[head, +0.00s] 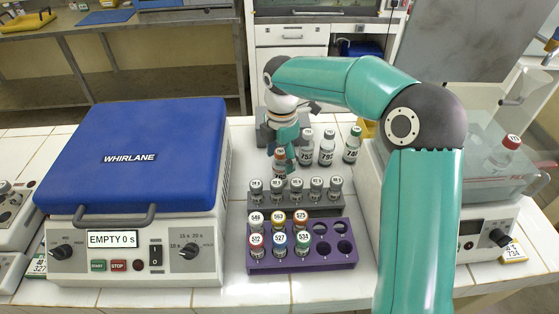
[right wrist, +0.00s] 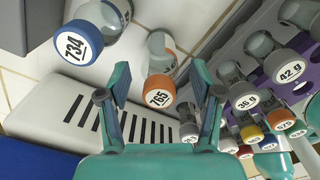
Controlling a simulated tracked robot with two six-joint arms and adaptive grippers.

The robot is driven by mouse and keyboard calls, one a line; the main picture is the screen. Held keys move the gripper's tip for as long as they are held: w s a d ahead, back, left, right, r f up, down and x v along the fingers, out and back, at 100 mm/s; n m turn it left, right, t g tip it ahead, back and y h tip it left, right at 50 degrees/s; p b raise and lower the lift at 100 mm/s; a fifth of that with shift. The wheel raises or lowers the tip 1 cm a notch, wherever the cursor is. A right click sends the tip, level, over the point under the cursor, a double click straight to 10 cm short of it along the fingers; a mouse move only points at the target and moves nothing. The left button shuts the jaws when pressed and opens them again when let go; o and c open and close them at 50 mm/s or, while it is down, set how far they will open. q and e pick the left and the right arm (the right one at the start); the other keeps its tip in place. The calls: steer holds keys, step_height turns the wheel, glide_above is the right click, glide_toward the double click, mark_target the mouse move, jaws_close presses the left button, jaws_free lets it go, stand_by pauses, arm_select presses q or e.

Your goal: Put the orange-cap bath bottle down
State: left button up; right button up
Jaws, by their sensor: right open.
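The orange-cap bottle (head: 279,165), its cap marked 765 in the wrist view (right wrist: 158,92), stands upright on the white tiled bench behind the grey rack. My right gripper (head: 286,148) is open above and around it. In the right wrist view, its two teal fingers (right wrist: 160,105) lie on either side of the orange cap, with gaps showing between cap and fingers. In the head view, the fingers partly cover the bottle. My left gripper is not in view.
Several capped bottles (head: 327,147) stand just right of the gripper. In front are a grey rack (head: 300,212) of grey-capped tubes and a purple rack (head: 335,262) of coloured-cap vials. A blue-lidded WHIRLANE centrifuge (head: 150,150) stands left. A water bath (head: 490,195) holding a red-capped bottle (head: 503,150) stands right.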

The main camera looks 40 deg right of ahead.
step_height(320, 180, up, 10)
steer(key=shift+r+p, duration=0.25)
steer(key=shift+p, duration=0.25)
